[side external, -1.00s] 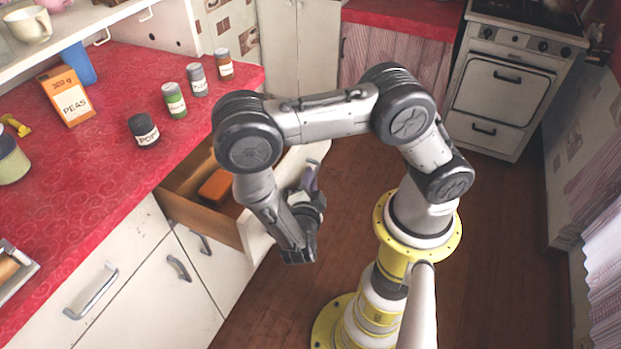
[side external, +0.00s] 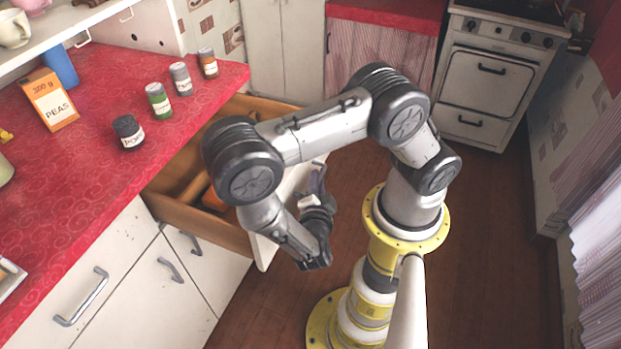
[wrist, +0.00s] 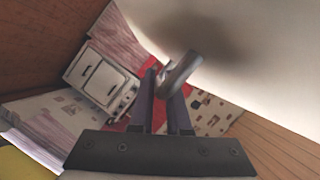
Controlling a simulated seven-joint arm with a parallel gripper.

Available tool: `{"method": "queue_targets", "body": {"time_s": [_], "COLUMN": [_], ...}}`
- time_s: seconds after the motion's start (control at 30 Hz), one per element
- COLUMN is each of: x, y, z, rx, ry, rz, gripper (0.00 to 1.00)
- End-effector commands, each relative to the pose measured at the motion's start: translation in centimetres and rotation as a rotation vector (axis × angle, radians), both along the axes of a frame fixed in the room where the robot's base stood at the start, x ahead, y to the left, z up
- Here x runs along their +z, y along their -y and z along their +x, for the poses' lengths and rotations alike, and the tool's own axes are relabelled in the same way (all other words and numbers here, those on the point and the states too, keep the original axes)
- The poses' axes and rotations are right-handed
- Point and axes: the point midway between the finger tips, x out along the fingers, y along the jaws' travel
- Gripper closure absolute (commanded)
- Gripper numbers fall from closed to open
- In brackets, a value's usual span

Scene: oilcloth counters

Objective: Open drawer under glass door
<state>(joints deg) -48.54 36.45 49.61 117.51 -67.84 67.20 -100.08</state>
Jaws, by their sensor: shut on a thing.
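The drawer (side external: 196,222) is a wooden box with a cream front, pulled well out below the red counter in the side view. The drawer front (wrist: 245,40) fills the upper right of the wrist view. My gripper (side external: 317,182) is at the outer side of that front, partly hidden by my forearm. In the wrist view, my gripper's dark fingers (wrist: 161,84) are shut on a metal handle (wrist: 181,74) at the drawer front. An orange thing (side external: 212,200) lies inside the drawer, partly covered by my arm. No glass door can be made out.
The red counter (side external: 60,170) holds a PEAS box (side external: 50,98), several small jars and a blue cup (side external: 60,68). Cabinet doors with handles (side external: 171,269) are below. A stove (side external: 490,85) stands at the back right. The brown floor (side external: 480,240) is clear on the right.

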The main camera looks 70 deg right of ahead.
Motion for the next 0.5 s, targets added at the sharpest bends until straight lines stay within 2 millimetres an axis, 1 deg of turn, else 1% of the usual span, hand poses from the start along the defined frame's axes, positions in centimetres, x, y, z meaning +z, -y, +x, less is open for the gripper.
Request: {"method": "queue_targets", "body": {"time_s": [0.17,0.2,0.33,0.5], "x": [-0.05,-0.06,-0.03,-0.01], "y": [-0.11,-0.12,-0.08,-0.04], "z": [0.13,0.14,0.12,0.09], "rx": [0.003,0.003,0.003,0.001], "ry": [0.001,0.001,0.001,0.001], "rz": [0.004,0.004,0.003,0.001], "gripper": [1.0,0.8,0.56,0.55]}}
